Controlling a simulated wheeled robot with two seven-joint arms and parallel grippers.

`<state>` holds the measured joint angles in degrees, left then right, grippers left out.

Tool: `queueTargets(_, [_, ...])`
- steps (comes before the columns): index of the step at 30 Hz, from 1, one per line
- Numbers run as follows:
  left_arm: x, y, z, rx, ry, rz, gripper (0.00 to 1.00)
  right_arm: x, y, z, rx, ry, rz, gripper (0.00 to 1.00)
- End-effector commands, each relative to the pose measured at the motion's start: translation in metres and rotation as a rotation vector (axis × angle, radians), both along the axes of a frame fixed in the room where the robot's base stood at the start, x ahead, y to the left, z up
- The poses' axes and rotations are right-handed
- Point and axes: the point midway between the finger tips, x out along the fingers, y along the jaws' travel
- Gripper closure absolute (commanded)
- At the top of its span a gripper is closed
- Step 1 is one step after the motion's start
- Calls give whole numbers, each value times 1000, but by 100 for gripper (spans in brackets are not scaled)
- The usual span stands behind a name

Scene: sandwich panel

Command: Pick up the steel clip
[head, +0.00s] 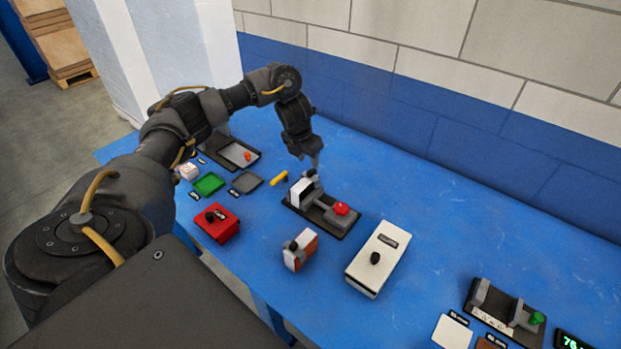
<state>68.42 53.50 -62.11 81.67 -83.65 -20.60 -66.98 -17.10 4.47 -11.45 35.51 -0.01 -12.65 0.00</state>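I cannot single out the steel clip for certain at this size. My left gripper (314,163) points down over the blue table, just above and behind a white block with a dark knob (300,191) on a black fixture (330,222). Its fingers look close together, but I cannot tell whether they are open or shut, or whether anything is between them. A grey bar with a red knob (341,208) lies on the same fixture. My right gripper is not in view.
A yellow piece (279,178), green tray (208,184), grey tray (246,182) and red box (216,223) lie left. A white-orange block (300,250) and white box (379,259) stand nearer. Another fixture (506,310) is at right. A wall rises behind the table.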

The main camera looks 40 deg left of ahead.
Motion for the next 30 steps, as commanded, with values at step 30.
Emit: queueTargets(30, [9, -2, -51, -1, -1, -1, 91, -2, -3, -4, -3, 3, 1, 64])
